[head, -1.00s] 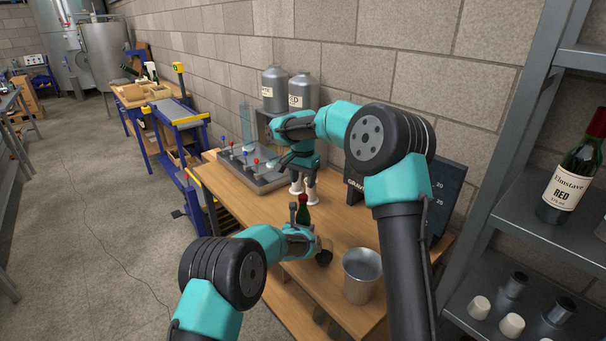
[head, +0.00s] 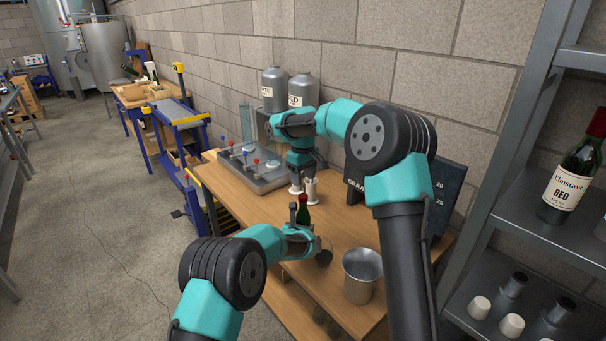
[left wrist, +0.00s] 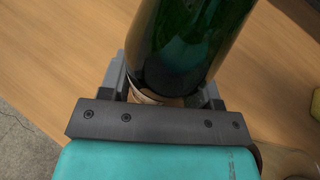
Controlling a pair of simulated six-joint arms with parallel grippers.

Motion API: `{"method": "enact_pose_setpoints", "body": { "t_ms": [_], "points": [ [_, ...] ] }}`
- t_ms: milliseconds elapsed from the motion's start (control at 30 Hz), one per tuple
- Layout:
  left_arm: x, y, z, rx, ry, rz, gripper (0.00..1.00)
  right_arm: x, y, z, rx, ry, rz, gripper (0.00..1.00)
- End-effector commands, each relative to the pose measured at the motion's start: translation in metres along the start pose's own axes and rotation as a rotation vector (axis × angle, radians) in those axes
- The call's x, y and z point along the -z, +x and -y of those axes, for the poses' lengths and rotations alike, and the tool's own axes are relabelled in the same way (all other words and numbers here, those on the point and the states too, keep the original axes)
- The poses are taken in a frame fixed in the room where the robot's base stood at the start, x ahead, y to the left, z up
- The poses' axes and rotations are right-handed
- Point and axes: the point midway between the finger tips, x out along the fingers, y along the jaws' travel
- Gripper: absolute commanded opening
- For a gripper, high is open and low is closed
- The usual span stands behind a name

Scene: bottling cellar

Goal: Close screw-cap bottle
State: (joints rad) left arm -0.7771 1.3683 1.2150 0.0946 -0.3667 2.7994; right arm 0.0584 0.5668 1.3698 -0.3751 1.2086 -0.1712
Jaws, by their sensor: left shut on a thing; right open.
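A green bottle (head: 303,214) with a reddish top stands in my left gripper (head: 312,240) near the middle of the wooden table. In the left wrist view the dark green glass (left wrist: 185,45) fills the space between the jaws, with a bit of pale label low down. My right gripper (head: 304,170) is open, pointing down behind the bottle, over two small white pieces (head: 311,193) on the table. I cannot make out a separate screw cap, and the bottle's lower part is hidden by the left gripper.
A metal bucket (head: 361,273) stands right of the left gripper. A grey tray with red and blue knobs (head: 262,178) lies at the table's back left. Two grey canisters (head: 302,90) and a dark board (head: 443,193) stand along the wall. A shelf at right holds a wine bottle (head: 570,180).

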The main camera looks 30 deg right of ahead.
Motion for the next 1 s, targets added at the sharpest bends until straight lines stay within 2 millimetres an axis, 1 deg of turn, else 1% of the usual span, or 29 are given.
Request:
{"method": "enact_pose_setpoints", "body": {
  "t_ms": [100,700,833,1000],
  "points": [
    [0.0003,0.0001,0.0003,0.0,0.0,-0.001,0.0,0.0001,-0.0016,0.0,0.0,-0.151,-0.001,0.54],
    [0.0002,0.0,0.0003,0.0,0.0,0.0,0.0,0.0,-0.008,0.0001,0.0,-0.922,-0.001,0.54],
    [0.0002,0.0,0.0003,0.0,0.0,0.0,0.0,-0.0001,-0.0089,0.0001,0.0,-1.036,-0.001,0.54],
    [0.0001,0.0,0.0002,0.0,0.0,0.0,0.0,-0.0001,-0.0094,0.0001,0.0,-1.101,-0.001,0.54]
  ]
}}
